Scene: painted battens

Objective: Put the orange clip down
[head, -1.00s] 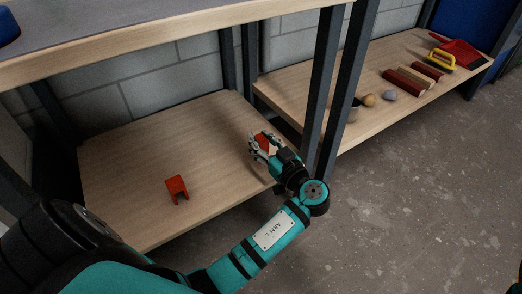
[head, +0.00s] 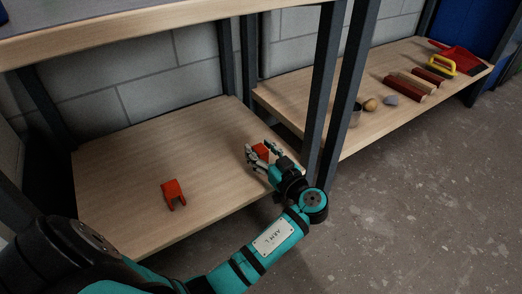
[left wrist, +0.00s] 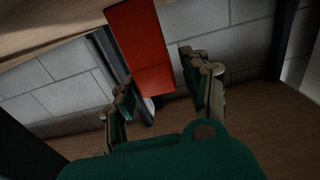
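An orange clip (head: 261,151) is between the spread fingers of my left gripper (head: 262,158), over the right part of the lower shelf. In the left wrist view the clip (left wrist: 145,50) is a long orange-red block reaching up past the fingertips. Gaps show between it and both fingers of the left gripper (left wrist: 165,95), which is open. I cannot tell whether the clip's underside touches the shelf. A second orange-red clip (head: 173,191), U-shaped, stands on the shelf at the left. My right gripper is out of view.
The wooden shelf (head: 135,160) is mostly clear. Dark metal posts (head: 323,90) stand just right of the gripper. An upper shelf (head: 150,37) runs above.

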